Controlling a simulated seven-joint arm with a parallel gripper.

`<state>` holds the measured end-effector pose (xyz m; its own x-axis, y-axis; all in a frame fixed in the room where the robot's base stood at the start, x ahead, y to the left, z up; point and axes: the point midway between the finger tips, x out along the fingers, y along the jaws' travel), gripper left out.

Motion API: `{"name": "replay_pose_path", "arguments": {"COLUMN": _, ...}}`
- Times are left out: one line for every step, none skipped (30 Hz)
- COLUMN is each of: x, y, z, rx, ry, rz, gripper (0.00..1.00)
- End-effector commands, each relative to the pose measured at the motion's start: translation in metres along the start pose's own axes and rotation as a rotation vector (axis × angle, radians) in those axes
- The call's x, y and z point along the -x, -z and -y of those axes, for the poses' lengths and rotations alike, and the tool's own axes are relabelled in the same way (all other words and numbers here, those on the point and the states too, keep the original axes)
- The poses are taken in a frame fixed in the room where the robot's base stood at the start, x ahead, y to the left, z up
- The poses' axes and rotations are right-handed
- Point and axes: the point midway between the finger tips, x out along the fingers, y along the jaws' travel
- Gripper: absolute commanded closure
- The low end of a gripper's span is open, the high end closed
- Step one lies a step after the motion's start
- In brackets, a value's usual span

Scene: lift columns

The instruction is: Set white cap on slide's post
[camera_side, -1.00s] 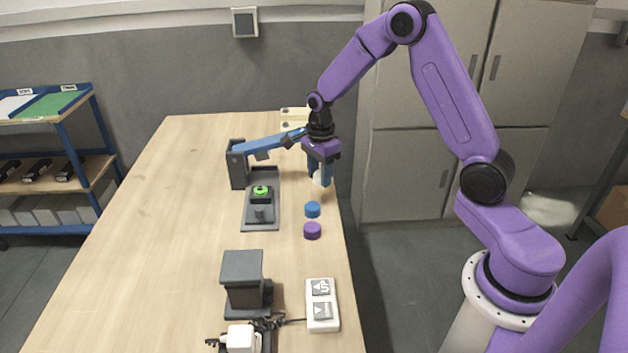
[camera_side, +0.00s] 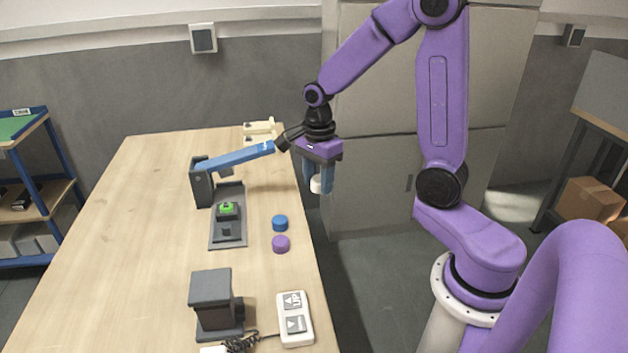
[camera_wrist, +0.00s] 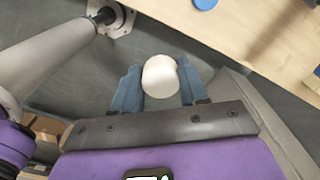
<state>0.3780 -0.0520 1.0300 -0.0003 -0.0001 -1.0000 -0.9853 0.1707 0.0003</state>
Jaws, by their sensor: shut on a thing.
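The white cap (camera_side: 316,185) is between the fingers of my gripper (camera_side: 318,180), which is shut on it. They hang in the air just past the table's right edge. In the wrist view the white cap (camera_wrist: 160,78) sits between the blue fingertips (camera_wrist: 160,85), with floor behind it. On the table, a dark grey base plate (camera_side: 228,242) carries a black block with a green top (camera_side: 227,208) and a small dark stub (camera_side: 226,232) in front of it. I cannot tell for sure which part is the slide's post. My gripper is to the right of this plate.
A blue lever (camera_side: 235,157) slants from a dark upright (camera_side: 202,184) over the plate's back. A blue cap (camera_side: 280,223) and purple cap (camera_side: 281,244) stand near the right edge. A dark device (camera_side: 212,300) and corded white arrow pad (camera_side: 294,318) are in front. The table's left side is clear.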

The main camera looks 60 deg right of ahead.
Motion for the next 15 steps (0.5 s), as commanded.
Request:
{"name": "replay_pose_path", "arguments": {"x": 0.0037, "y": -0.0002, "z": 0.0004, "rx": 0.0, "ry": 0.003, "rz": 0.001, "gripper": 0.86}}
{"name": "replay_pose_path", "arguments": {"x": 0.0054, "y": -0.0002, "z": 0.0003, "rx": 0.0, "ry": 0.002, "rz": 0.0, "gripper": 0.86}}
{"name": "replay_pose_path", "arguments": {"x": 0.0074, "y": -0.0001, "z": 0.0004, "rx": 0.0, "ry": 0.002, "rz": 0.0, "gripper": 0.86}}
{"name": "replay_pose_path", "arguments": {"x": 0.0087, "y": -0.0001, "z": 0.0004, "rx": 0.0, "ry": 0.002, "rz": 0.001, "gripper": 0.86}}
{"name": "replay_pose_path", "arguments": {"x": 0.0096, "y": 0.0, "z": 0.0004, "rx": 0.0, "ry": 0.002, "rz": 0.0, "gripper": 0.86}}
{"name": "replay_pose_path", "arguments": {"x": 0.0102, "y": 0.0, "z": 0.0003, "rx": 0.0, "ry": 0.001, "rz": 0.0, "gripper": 0.86}}
{"name": "replay_pose_path", "arguments": {"x": 0.0104, "y": 0.0001, "z": 0.0002, "rx": 0.0, "ry": 0.001, "rz": 0.0, "gripper": 0.86}}
{"name": "replay_pose_path", "arguments": {"x": 0.0103, "y": 0.0001, "z": 0.0002, "rx": 0.0, "ry": 0.0, "rz": 0.0, "gripper": 0.86}}
{"name": "replay_pose_path", "arguments": {"x": 0.0102, "y": 0.0001, "z": 0.0002, "rx": 0.0, "ry": 0.0, "rz": 0.0, "gripper": 0.86}}
{"name": "replay_pose_path", "arguments": {"x": 0.0102, "y": 0.0001, "z": 0.0002, "rx": 0.0, "ry": 0.0, "rz": 0.0, "gripper": 0.86}}
{"name": "replay_pose_path", "arguments": {"x": 0.0101, "y": 0.0001, "z": 0.0002, "rx": 0.0, "ry": 0.0, "rz": 0.0, "gripper": 0.86}}
{"name": "replay_pose_path", "arguments": {"x": 0.0101, "y": 0.0, "z": 0.0003, "rx": 0.0, "ry": 0.0, "rz": 0.0, "gripper": 0.86}}
{"name": "replay_pose_path", "arguments": {"x": 0.0101, "y": -0.0002, "z": 0.0006, "rx": 0.0, "ry": 0.0, "rz": 0.0, "gripper": 0.86}}
{"name": "replay_pose_path", "arguments": {"x": 0.0101, "y": -0.0005, "z": 0.0014, "rx": 0.0, "ry": 0.001, "rz": 0.0, "gripper": 0.86}}
{"name": "replay_pose_path", "arguments": {"x": 0.0103, "y": -0.0014, "z": 0.0033, "rx": 0.001, "ry": 0.0, "rz": 0.0, "gripper": 0.86}}
